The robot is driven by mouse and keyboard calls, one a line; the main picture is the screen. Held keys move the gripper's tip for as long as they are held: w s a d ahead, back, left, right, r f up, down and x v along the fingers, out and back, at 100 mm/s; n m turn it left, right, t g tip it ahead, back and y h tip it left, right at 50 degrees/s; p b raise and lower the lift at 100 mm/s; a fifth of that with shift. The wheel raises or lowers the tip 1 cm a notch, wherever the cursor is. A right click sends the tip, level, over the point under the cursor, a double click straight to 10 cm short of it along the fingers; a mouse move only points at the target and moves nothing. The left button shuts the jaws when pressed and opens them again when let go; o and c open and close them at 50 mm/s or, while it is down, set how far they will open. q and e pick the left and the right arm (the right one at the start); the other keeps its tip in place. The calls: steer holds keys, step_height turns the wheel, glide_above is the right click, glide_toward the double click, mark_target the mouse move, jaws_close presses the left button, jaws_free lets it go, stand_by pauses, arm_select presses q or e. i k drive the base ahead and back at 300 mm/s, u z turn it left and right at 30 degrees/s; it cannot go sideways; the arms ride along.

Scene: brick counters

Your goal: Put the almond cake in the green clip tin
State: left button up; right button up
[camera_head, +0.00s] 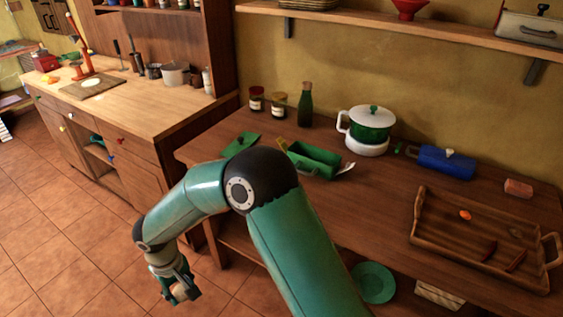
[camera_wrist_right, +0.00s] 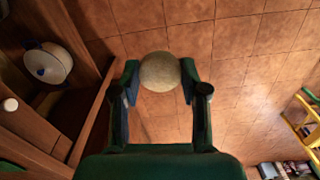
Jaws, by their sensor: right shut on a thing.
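The almond cake, a round pale beige piece (camera_wrist_right: 160,72), is between the fingertips of my right gripper (camera_wrist_right: 158,84) in the wrist view. My right gripper (camera_head: 178,291) is shut on it and hangs over the tiled floor, off the front of the wooden counter. In the head view the cake is small and mostly covered by the fingers. My left gripper is not in view.
Jars (camera_head: 278,104), a green bottle (camera_head: 305,105) and a white-green pot (camera_head: 369,125) stand behind the tin. A blue container (camera_head: 446,164) and wooden tray (camera_head: 420,232) are to the right. A lower shelf holds a green plate (camera_head: 373,282). Floor is clear below the gripper.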

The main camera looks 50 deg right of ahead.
mark_target(323, 170)
steer(key=u, duration=0.15)
steer(key=i, duration=0.55)
steer(key=z, duration=2.8)
steer(key=k, duration=0.1)
steer(key=u, duration=1.5)
